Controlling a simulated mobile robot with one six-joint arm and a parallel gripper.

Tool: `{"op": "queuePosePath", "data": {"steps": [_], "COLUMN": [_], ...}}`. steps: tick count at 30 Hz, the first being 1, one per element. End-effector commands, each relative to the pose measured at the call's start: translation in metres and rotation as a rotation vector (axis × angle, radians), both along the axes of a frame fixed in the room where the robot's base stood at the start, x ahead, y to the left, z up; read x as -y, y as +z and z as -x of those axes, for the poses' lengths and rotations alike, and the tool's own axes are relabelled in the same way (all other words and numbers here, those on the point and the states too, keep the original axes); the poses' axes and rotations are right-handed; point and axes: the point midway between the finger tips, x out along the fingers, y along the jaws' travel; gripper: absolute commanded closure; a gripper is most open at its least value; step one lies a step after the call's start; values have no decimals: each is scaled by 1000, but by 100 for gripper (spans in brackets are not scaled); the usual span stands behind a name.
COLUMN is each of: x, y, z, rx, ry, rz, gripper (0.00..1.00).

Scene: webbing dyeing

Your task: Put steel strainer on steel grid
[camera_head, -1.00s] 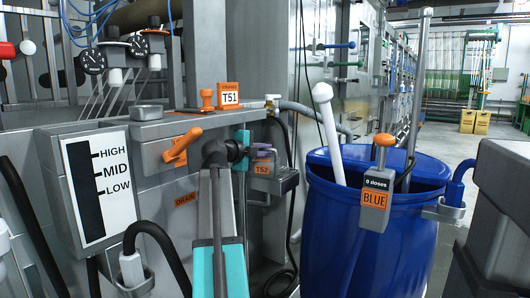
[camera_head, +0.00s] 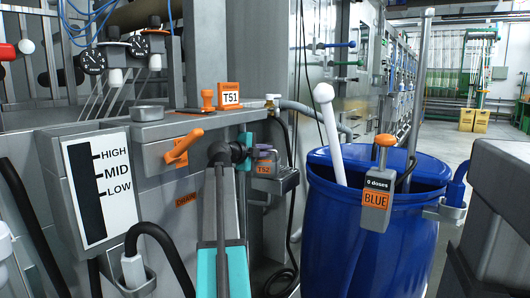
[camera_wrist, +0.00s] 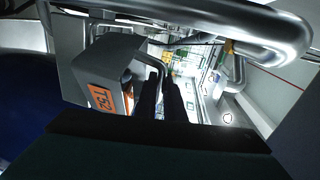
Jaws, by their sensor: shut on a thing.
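My arm rises from the bottom middle of the head view to a dark wrist beside the T52 box. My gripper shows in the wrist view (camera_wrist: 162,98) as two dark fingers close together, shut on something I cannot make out. The T52 box (camera_head: 272,178), grey with an orange label, is just left of the fingers in the wrist view (camera_wrist: 100,85). I cannot pick out a steel grid.
A blue barrel (camera_head: 370,240) marked BLUE stands right of the arm, with a white rod leaning in it. An orange handle (camera_head: 182,148) sticks out from the machine front. The T51 sign (camera_head: 231,99) stands on the ledge. A grey block (camera_head: 500,195) is at far right.

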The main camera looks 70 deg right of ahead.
Motion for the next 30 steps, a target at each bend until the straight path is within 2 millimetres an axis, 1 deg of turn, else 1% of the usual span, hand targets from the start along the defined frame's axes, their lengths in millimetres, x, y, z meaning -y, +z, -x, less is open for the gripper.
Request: {"op": "queuePosePath", "data": {"steps": [14, 15, 18, 30], "x": [2, 2, 2, 2], "y": [-4, -4, -3, -1], "z": [3, 3, 3, 4], "rx": [-1, -1, -1, -1], "ry": [-4, -4, -4, -5], "rz": [1, 0, 0, 0], "gripper": [100, 88, 73, 73]}}
